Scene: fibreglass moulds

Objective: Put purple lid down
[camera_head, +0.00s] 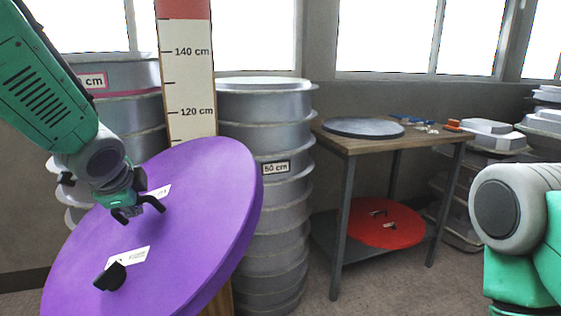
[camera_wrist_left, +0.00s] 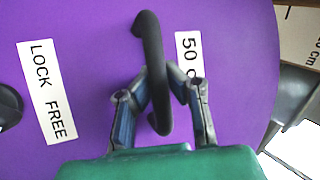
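A large round purple lid (camera_head: 185,225) hangs tilted at the left of the head view, its labelled face towards me. It fills most of the left wrist view (camera_wrist_left: 90,90). My left gripper (camera_head: 135,212) is at the lid's upper black handle; in the wrist view its two fingers (camera_wrist_left: 160,95) are closed around that handle (camera_wrist_left: 150,60). A second black handle (camera_head: 110,278) on the lid is free. White labels lie beside the handles; one reads "LOCK FREE". My right arm shows at the right edge, but its gripper is out of view.
A wooden-topped table (camera_head: 365,143) holds a dark grey round lid (camera_head: 362,127) and small blue and orange items. A red lid (camera_head: 375,225) lies on its lower shelf. Stacked grey round moulds (camera_head: 270,200) stand left of the table, beside a height gauge (camera_head: 188,75).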

